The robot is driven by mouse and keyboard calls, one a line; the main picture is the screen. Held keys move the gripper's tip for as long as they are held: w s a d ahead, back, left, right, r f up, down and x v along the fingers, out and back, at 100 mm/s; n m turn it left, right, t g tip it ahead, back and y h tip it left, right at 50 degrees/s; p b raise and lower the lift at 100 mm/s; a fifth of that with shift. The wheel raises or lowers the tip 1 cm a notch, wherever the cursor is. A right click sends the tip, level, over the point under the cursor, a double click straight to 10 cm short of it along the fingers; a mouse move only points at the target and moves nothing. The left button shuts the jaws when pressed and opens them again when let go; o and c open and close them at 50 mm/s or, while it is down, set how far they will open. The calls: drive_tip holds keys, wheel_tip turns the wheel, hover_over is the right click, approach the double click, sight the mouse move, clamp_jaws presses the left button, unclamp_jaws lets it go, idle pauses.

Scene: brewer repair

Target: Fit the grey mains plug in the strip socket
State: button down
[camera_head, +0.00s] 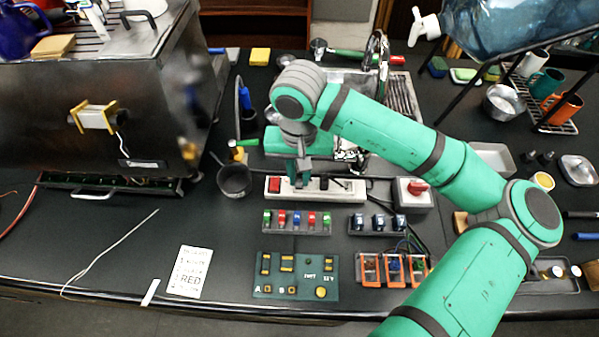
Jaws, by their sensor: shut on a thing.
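The white power strip (345,195) lies on the dark bench in the middle, with a red switch at its left end and dark sockets along its top. My gripper (299,182) points down over the left part of the strip, just right of the red switch. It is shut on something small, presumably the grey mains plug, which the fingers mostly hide. I cannot tell whether the plug touches the strip or sits in a socket.
A metal brewer (90,130) stands at the left. A dark pan (235,178) sits left of the strip. A grey box with a red knob (408,192) is right of it. Racks of coloured parts (297,225) lie in front.

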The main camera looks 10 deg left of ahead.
drive_tip(key=shift+w+f, duration=0.15)
drive_tip(key=shift+f, duration=0.2)
idle(1.3)
drive_tip(key=c, duration=1.6)
unclamp_jaws()
drive_tip(key=shift+c, duration=0.2)
wheel_tip(320, 180, up, 11)
drive_tip(key=shift+f, duration=0.15)
